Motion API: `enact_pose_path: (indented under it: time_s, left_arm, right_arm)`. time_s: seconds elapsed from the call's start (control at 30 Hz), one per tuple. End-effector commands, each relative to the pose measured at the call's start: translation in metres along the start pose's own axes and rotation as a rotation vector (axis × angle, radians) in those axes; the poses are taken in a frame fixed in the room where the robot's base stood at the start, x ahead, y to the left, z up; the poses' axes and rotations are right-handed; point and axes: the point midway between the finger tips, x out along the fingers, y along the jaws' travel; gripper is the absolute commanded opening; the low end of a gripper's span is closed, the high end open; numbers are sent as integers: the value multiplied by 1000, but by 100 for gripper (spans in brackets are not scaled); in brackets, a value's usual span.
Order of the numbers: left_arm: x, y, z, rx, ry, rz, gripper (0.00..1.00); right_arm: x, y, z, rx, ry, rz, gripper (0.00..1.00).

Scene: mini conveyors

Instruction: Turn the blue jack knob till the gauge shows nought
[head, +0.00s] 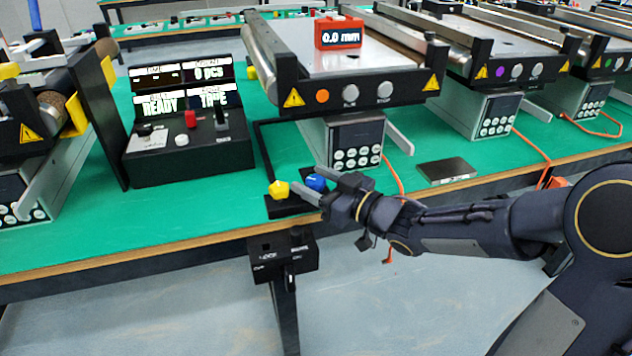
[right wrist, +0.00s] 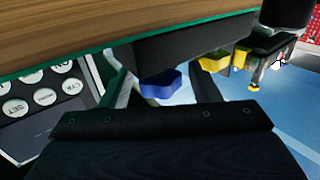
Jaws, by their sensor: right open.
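The blue jack knob (head: 316,182) sits at the bench's front edge, below the middle conveyor. In the right wrist view the blue knob (right wrist: 161,85) lies between my two fingers, with visible gaps beside it. My right gripper (head: 308,181) is open around it; its fingers also show in the right wrist view (right wrist: 163,90). The red gauge (head: 338,33) stands on the middle conveyor and reads 0.0 mm. My left gripper is not in view.
A yellow knob (head: 279,190) stands just left of the blue one and close to a fingertip. A black control box (head: 178,158) stands to the left. A keypad (head: 357,145) is behind the knobs. A dark flat plate (head: 446,171) lies to the right. Orange cables hang nearby.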

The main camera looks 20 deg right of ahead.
Motion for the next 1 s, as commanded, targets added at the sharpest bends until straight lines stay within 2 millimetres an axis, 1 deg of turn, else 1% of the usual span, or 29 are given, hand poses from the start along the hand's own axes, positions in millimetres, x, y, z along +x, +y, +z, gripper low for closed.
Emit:
enact_pose_path:
  time_s: [0.1,0.43,0.53,0.73,1.0]
  left_arm:
    - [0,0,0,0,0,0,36]
    - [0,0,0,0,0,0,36]
    - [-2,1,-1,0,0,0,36]
    - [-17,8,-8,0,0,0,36]
    - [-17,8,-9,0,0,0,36]
  right_arm:
    - [0,0,0,0,0,0,55]
    - [0,0,0,-1,0,0,12]
    - [0,0,-1,-2,0,-8,11]
    - [0,2,-4,-3,1,-98,11]
    - [0,0,-1,-1,1,-133,11]
